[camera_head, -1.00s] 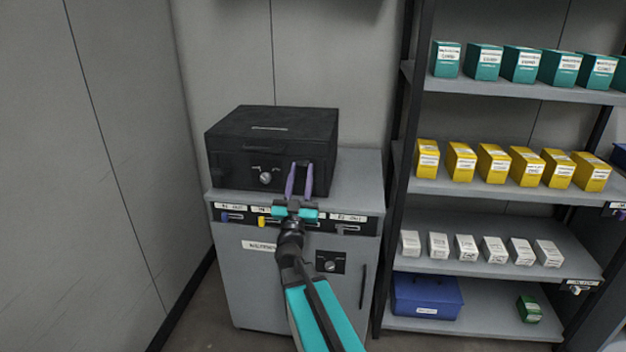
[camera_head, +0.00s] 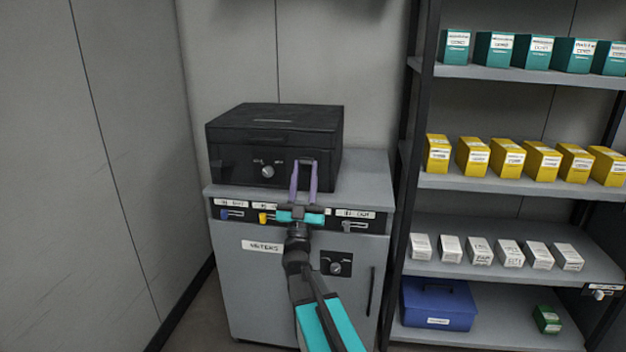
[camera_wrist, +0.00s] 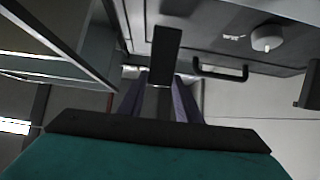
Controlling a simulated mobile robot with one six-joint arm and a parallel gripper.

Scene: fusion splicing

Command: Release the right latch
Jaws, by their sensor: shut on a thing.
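The black case (camera_head: 265,140) sits closed on top of the grey cabinet, with a round knob (camera_head: 267,171) on its front. The right latch (camera_head: 306,162) is a dark tab at the right of the case front, partly hidden by my fingers. My gripper (camera_head: 304,168) reaches up to it with its two purple fingers, one on each side, shut on the latch. In the wrist view the dark latch (camera_wrist: 165,55) stands out between the purple fingertips (camera_wrist: 160,85), and the case knob (camera_wrist: 267,38) shows to its right. Its exact angle is hard to tell.
The grey cabinet (camera_head: 260,290) has a row of labelled small levers below its top edge and a knob panel (camera_head: 337,263). A shelf rack (camera_head: 500,185) with teal, yellow and white boxes stands close on the right. A wall is at the left.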

